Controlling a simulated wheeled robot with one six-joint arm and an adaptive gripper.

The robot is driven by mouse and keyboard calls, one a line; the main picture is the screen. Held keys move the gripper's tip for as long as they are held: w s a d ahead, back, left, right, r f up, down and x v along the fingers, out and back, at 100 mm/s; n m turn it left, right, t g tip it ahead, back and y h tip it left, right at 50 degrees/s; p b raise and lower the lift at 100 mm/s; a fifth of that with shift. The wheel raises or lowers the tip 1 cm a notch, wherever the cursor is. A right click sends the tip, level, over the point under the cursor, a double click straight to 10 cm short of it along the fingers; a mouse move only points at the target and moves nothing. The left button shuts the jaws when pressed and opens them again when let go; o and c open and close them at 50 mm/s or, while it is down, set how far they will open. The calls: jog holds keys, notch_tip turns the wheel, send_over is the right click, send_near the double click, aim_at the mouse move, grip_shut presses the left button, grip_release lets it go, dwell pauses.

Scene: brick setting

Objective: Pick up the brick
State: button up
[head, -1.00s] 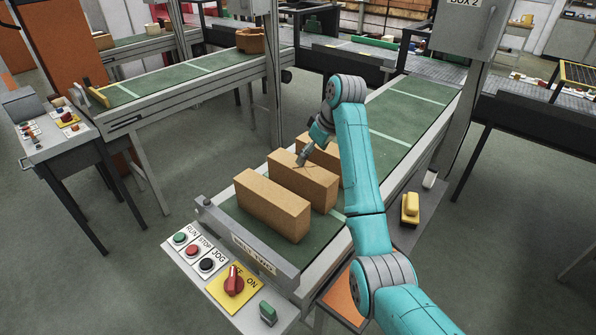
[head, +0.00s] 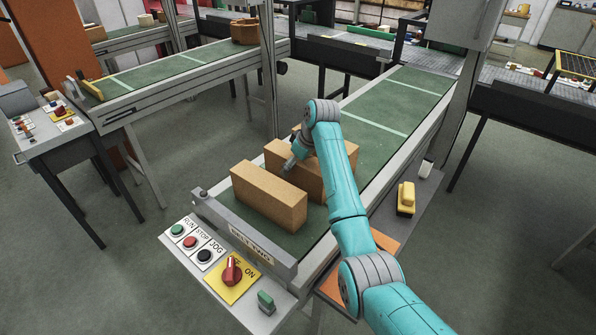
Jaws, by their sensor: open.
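Several tan, box-shaped bricks lie across the near end of the green conveyor belt. The front brick (head: 268,196) is in full view, nearest the end stop. The middle brick (head: 313,178) stands just behind it, partly covered by my arm. A third brick (head: 296,129) is almost wholly hidden behind my wrist. My gripper (head: 288,168) is open and points down and to the left. Its tips are at the middle brick's near side, by the narrow gap to the front brick. I cannot tell whether they touch either brick.
A grey end stop (head: 246,240) closes the belt's near end, with a button panel (head: 214,262) in front. A yellow object (head: 405,198) sits on the ledge at the right. A second conveyor (head: 190,75) stands at the back left. The belt (head: 395,105) beyond the bricks is clear.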

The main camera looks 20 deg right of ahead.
jog(key=c, duration=1.6)
jog(key=shift+r, duration=0.15)
grip_shut()
